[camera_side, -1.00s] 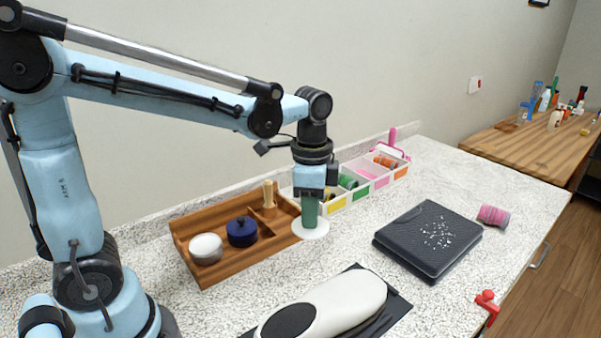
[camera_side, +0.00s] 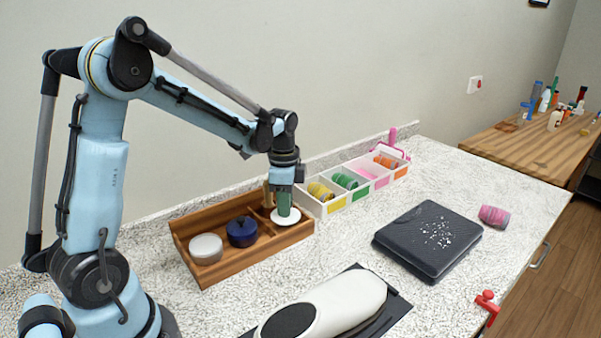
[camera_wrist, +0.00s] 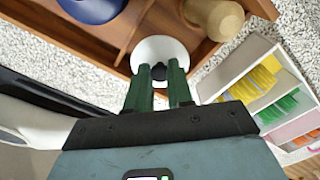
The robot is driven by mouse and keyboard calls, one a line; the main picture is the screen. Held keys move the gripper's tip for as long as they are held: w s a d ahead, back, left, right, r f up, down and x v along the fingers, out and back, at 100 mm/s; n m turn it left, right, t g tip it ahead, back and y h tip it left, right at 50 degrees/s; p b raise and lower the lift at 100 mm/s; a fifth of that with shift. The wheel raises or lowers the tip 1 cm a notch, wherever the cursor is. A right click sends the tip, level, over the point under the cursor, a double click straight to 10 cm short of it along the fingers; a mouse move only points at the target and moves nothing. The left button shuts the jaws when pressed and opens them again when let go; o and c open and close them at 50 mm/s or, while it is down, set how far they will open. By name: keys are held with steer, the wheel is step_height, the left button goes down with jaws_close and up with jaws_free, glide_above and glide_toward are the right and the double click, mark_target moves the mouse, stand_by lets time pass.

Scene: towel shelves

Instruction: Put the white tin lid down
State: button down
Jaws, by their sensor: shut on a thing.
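The white tin lid (camera_side: 285,218) is a flat white disc under my gripper (camera_side: 284,205). In the wrist view the lid (camera_wrist: 160,48) shows its dark knob pinched between my green fingers (camera_wrist: 159,75). The lid is above the right part of the wooden tray (camera_side: 245,269), near the wooden peg (camera_side: 267,193). I cannot tell whether it touches the tray. A round, pale tin (camera_side: 206,249) and a dark blue lidded pot (camera_side: 242,232) stand in the tray's left part. My fingers partly cover the lid.
A white divided bin (camera_side: 336,207) with coloured rolls stands just right of the tray. A dark case (camera_side: 428,240), a pink roll (camera_side: 493,216), a red clamp (camera_side: 487,305) and a white rounded device (camera_side: 335,302) are on the speckled counter. The counter between tray and case is clear.

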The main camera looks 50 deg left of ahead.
steer(key=shift+f, duration=1.75)
steer(key=shift+f, duration=0.1)
steer(key=c, duration=1)
jaws_free()
